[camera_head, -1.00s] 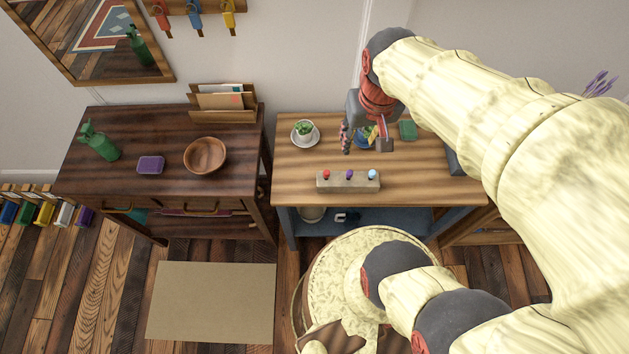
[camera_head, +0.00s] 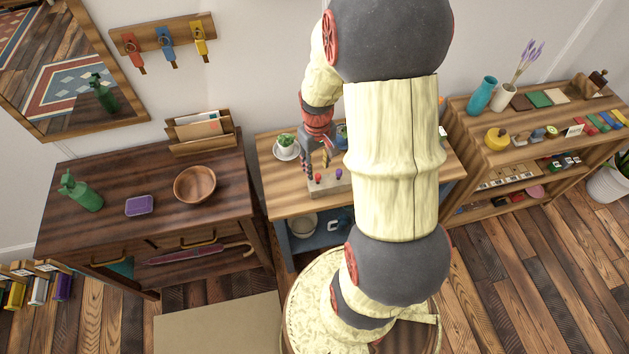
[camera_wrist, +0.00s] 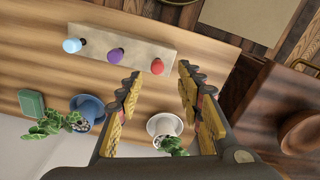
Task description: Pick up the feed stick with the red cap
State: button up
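The feed stick with the red cap (camera_wrist: 157,66) stands at one end of a pale block (camera_wrist: 136,40), and its cap also shows in the head view (camera_head: 318,178). Sticks with a purple cap (camera_wrist: 116,55) and a light blue cap (camera_wrist: 72,45) stand in the same block. My gripper (camera_wrist: 158,76) is open and empty. In the wrist view the red cap appears in the gap between the fingertips, seemingly beyond them; the exact distance is unclear. In the head view my gripper (camera_head: 316,161) is close to the red cap, and my arm hides the light blue cap.
A potted plant on a white saucer (camera_wrist: 165,125), a blue pot with a plant (camera_wrist: 88,108) and a green box (camera_wrist: 32,104) share the table (camera_head: 285,203). A dark desk with a wooden bowl (camera_head: 195,184) stands left, a shelf (camera_head: 500,155) right.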

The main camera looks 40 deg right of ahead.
aim_at(318, 175)
jog(key=f+b, duration=0.1)
jog(key=f, duration=0.2)
jog(key=f+b, duration=0.1)
jog(key=f, duration=0.2)
jog(key=shift+s+d+f, duration=0.1)
jog(key=shift+d+f, duration=0.1)
jog(key=shift+f, duration=0.15)
jog(key=shift+c, duration=0.8)
jog(key=c, duration=0.7)
jog(key=shift+c, duration=0.2)
